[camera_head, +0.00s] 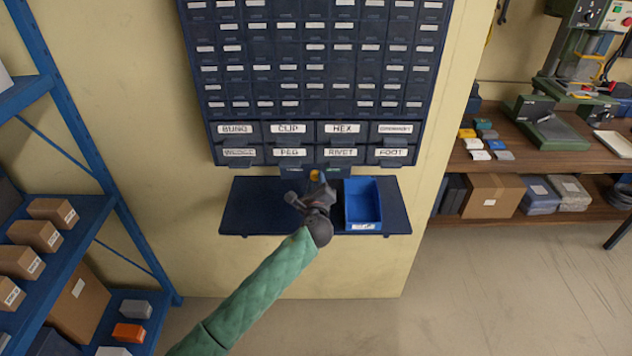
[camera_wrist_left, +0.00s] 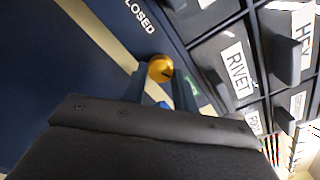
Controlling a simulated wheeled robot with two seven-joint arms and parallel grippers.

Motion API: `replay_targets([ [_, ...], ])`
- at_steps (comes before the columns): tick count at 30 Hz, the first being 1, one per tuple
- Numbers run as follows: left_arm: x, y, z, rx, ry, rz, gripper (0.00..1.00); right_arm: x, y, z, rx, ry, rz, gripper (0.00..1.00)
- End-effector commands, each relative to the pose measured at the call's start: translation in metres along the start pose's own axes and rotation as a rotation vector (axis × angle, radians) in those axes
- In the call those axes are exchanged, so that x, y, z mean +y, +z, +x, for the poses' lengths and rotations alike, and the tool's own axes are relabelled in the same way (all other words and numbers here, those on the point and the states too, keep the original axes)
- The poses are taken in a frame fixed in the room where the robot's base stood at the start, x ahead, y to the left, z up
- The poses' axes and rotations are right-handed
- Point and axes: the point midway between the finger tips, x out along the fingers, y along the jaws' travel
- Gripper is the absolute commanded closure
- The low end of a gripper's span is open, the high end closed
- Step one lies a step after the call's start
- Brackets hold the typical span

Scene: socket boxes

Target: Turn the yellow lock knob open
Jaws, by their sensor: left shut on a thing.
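The yellow lock knob (camera_head: 314,174) shows just above my left gripper (camera_head: 314,184) in the head view, below the drawer cabinet. In the left wrist view the knob (camera_wrist_left: 160,68) sits between the two dark fingertips of my left gripper (camera_wrist_left: 163,84), which is shut on it. The word "CLOSED" (camera_wrist_left: 141,14) is printed on the dark blue panel near the knob. Part of a green mark (camera_wrist_left: 193,86) shows on its other side, partly hidden by a finger. My right gripper is in neither view.
The drawer cabinet (camera_head: 311,75) hangs above, with labelled drawers such as RIVET (camera_head: 341,152) close to the knob. A blue bin (camera_head: 363,203) stands on the dark shelf (camera_head: 255,207), right of my gripper. A blue rack (camera_head: 60,235) with boxes stands at left.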

Motion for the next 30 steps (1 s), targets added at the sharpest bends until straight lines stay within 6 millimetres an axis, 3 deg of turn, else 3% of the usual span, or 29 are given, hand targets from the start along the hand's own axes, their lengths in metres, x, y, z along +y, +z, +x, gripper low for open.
replay_targets([
  [17,0.0012,-0.0027,-0.0010,0.004,0.001,0.038,0.95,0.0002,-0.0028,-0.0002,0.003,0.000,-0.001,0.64],
  [18,0.0013,-0.0027,-0.0010,0.004,0.001,0.038,0.70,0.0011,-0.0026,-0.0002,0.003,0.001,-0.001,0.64],
  [21,0.0011,-0.0024,-0.0009,0.003,0.001,0.038,0.50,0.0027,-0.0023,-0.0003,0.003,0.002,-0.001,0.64],
  [30,0.0009,-0.0016,-0.0014,0.001,0.000,0.036,0.50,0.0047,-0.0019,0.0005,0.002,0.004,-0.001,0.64],
])
